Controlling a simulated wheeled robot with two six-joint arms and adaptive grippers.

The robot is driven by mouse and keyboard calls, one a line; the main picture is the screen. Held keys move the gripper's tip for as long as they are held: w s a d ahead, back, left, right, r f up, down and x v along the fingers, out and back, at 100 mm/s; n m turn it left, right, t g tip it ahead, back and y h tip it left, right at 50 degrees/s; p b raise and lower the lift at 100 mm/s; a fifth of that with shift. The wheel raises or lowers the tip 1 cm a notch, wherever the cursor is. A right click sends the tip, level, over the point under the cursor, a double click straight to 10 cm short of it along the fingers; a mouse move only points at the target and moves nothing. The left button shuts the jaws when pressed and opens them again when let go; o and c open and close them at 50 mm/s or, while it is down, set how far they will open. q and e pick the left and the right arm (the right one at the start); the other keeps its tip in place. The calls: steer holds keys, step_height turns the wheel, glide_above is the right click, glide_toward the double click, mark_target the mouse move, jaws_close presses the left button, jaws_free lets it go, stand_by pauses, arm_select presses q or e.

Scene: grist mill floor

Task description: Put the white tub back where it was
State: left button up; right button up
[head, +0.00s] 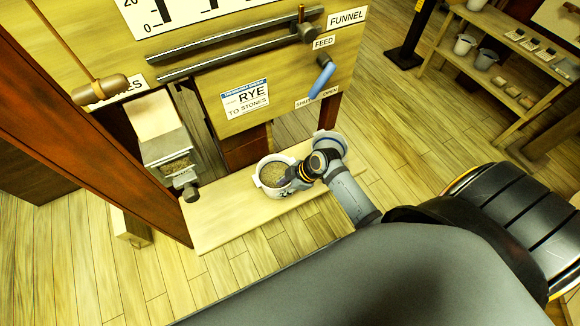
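The white tub (261,184) is round and holds grain. It appears upright, over or on the pale wooden board (222,222) below the rye panel; I cannot tell whether it touches the board. My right gripper (291,181) is at the tub's right side, with its dark fingers against or very close to the rim and wall. The fingertips are small and partly hidden, so I cannot tell whether they are shut on the tub. My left gripper is not in view.
A grain chute (167,147) ends left of the tub. The panel (300,85) above carries a blue lever (321,80) between SHUT and OPEN labels. A wooden handle (102,88) hangs at left. Shelves (500,75) with pails stand at upper right. The board's left part is clear.

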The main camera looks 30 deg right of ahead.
steer(key=v, duration=0.7)
steer(key=shift+r, duration=0.25)
steer(key=shift+s, duration=0.1)
steer(key=shift+s, duration=0.1)
steer(key=s+d+r+m+h, duration=0.55)
steer(key=s+m, duration=0.25)
steer(key=m, duration=0.4)
step_height(320, 180, down, 26)
steer(key=s+d+g, duration=0.1)
steer(key=s+d, duration=0.1)
steer(key=s+d+f+g, duration=0.1)
steer(key=s+f, duration=1.5)
steer(key=s, duration=0.2)
steer(key=shift+s+d+f+m+h, duration=0.2)
steer(key=shift+s+m+h, duration=0.1)
steer(key=shift+s+h, duration=0.1)
